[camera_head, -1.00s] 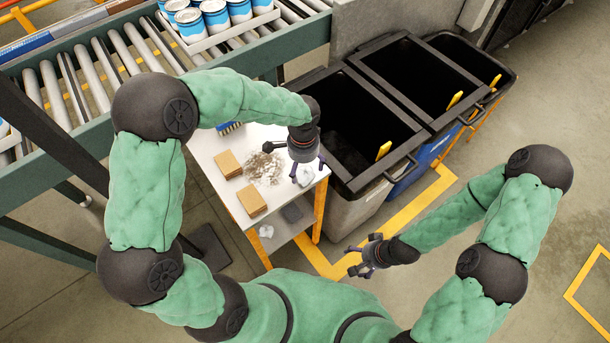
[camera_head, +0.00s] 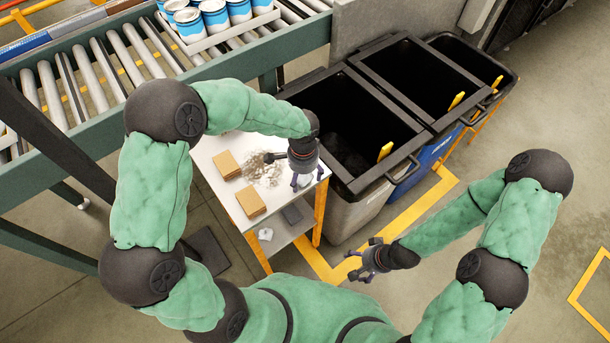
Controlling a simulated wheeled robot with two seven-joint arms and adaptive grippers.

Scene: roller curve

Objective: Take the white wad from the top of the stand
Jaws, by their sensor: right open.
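The stand (camera_head: 228,152) is a small white-topped table on orange legs, left of the bins. The white wad (camera_head: 303,181) shows at the right front corner of its top, partly hidden by my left gripper (camera_head: 307,181). The gripper points down there, with its purple fingers on either side of the wad. I cannot tell whether they press on it or whether it touches the top. My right gripper (camera_head: 364,262) is open and empty, over the floor right of the stand.
Two brown blocks (camera_head: 251,201), a pile of pale scraps (camera_head: 262,170) and a dark-handled tool lie on the top. A lower shelf holds another white crumpled piece (camera_head: 265,233) and a grey block (camera_head: 292,214). Black-rimmed bins (camera_head: 350,118) stand close at the right; a roller conveyor (camera_head: 95,80) runs behind.

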